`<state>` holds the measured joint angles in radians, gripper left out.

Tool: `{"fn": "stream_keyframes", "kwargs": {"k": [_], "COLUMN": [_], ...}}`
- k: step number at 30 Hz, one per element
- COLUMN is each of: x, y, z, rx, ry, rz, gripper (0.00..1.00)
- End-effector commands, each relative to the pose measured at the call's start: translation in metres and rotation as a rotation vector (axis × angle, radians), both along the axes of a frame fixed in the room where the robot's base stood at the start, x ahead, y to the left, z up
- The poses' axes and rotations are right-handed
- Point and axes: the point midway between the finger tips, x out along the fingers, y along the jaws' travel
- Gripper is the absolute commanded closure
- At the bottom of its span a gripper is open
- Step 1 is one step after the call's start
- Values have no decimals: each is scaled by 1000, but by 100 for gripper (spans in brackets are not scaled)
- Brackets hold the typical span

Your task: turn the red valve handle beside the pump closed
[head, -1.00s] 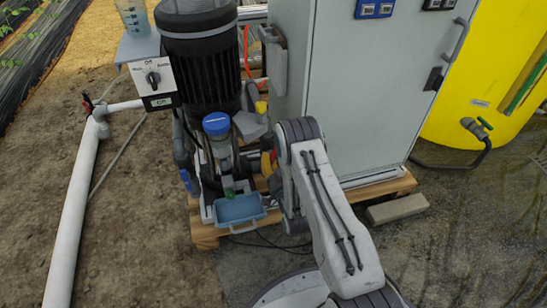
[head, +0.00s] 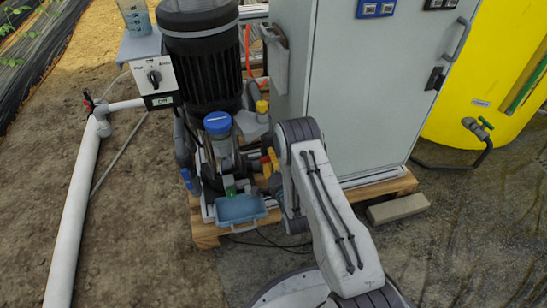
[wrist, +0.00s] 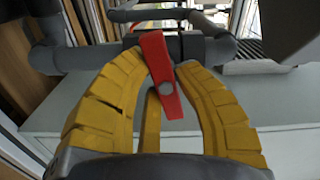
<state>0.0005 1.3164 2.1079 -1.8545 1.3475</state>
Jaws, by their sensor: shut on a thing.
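In the wrist view the red valve handle (wrist: 161,75) is a flat bar with a round bolt, slightly tilted from upper left to lower right. It lies across a grey pipe fitting (wrist: 190,47). The yellow fingers of my gripper (wrist: 163,72) curve in from both sides and are shut on the handle. In the head view my gripper (head: 270,163) is partly hidden behind my arm, with yellow fingers low between the pump and the cabinet; the handle is barely visible there. The pump (head: 200,62) is the dark ribbed motor on the left.
The grey cabinet (head: 370,90) stands close at the right of my gripper. Another red handle (head: 88,98) is on the white pipe (head: 75,200) at left. Open ground lies in front.

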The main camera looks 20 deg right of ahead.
Motion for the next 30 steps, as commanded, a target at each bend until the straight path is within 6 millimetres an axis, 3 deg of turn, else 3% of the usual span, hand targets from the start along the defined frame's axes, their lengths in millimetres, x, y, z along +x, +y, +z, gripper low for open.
{"fn": "stream_keyframes", "kwargs": {"k": [12,30], "x": [0,0], "y": [1,0], "z": [-1,-2], "rx": [203,240], "ry": [3,4], "rz": [1,0], "gripper": [100,100]}}
